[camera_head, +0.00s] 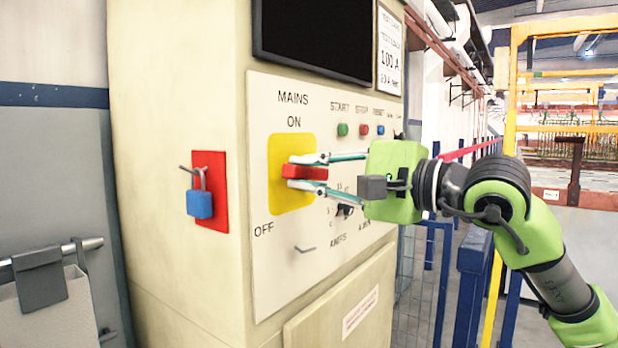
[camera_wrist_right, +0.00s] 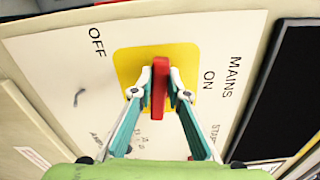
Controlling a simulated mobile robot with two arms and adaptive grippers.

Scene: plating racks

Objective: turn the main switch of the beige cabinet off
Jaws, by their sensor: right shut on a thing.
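The beige cabinet (camera_head: 175,110) stands upright in front of me. Its main switch has a yellow plate (camera_head: 283,203), with MAINS ON lettered above and OFF at the lower left. The red switch handle (camera_head: 305,172) lies roughly level across the plate in the head view. My right gripper (camera_head: 307,172) reaches in from the right, with one finger above the handle and one below, shut on it. In the right wrist view the red handle (camera_wrist_right: 159,88) stands between the two fingertips of the gripper (camera_wrist_right: 159,85). My left gripper is not in view.
A blue padlock (camera_head: 200,204) hangs on a red plate (camera_head: 222,214) left of the switch. Push buttons (camera_head: 363,130) and a dark screen (camera_head: 318,35) sit above, and a small dark knob (camera_head: 345,210) sits lower right. A rail (camera_head: 60,252) is at the left.

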